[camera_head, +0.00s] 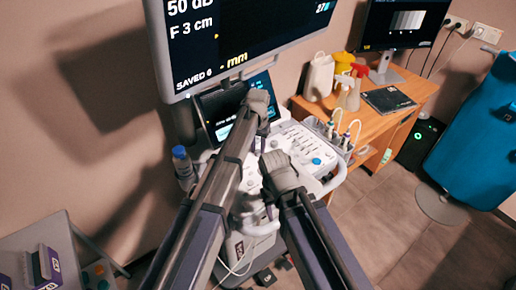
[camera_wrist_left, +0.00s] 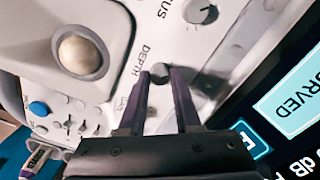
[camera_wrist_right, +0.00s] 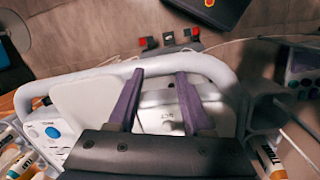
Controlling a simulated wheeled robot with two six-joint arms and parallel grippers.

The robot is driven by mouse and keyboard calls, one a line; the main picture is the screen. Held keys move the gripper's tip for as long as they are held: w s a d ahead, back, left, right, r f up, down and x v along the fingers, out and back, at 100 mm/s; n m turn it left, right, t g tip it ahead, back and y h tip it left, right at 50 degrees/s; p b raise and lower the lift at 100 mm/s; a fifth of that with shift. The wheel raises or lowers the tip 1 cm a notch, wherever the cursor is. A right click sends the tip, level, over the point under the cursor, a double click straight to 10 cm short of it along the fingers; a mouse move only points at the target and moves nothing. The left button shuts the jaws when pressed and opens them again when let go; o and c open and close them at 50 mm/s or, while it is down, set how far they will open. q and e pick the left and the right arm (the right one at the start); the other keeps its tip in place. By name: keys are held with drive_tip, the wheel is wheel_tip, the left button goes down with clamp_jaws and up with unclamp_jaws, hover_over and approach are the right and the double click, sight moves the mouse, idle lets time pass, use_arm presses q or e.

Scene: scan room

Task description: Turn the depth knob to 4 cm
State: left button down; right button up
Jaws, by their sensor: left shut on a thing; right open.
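The depth knob (camera_wrist_left: 159,71) is a small dark round knob beside the printed word DEPTH on the light console panel (camera_wrist_left: 120,60). My left gripper (camera_wrist_left: 160,78) has its fingertips on either side of the knob and is shut on it. In the head view my left gripper (camera_head: 262,130) reaches down to the console, and its arm hides the knob there. My right gripper (camera_head: 272,208) is open and empty near the console's front edge; the right wrist view (camera_wrist_right: 158,78) shows its fingers apart over the console's pale front. The monitor (camera_head: 240,35) reads "F 3 cm".
A focus knob (camera_wrist_left: 200,11) and a trackball (camera_wrist_left: 82,53) sit close to the depth knob. A touch screen (camera_head: 235,105) stands behind the controls. A wooden desk (camera_head: 412,85) with bottles is at the right. The console's handle rail (camera_wrist_right: 205,62) runs beyond my right gripper.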

sight(258, 151)
use_arm(q)
drive_tip(key=shift+n, duration=1.6)
drive_tip(key=c, duration=0.6)
unclamp_jaws()
wheel_tip(258, 151, up, 8)
drive_tip(key=p, duration=0.8)
drive_tip(key=shift+f, duration=0.1)
use_arm(e)
wheel_tip(258, 151, up, 8)
drive_tip(key=shift+f, duration=0.15)
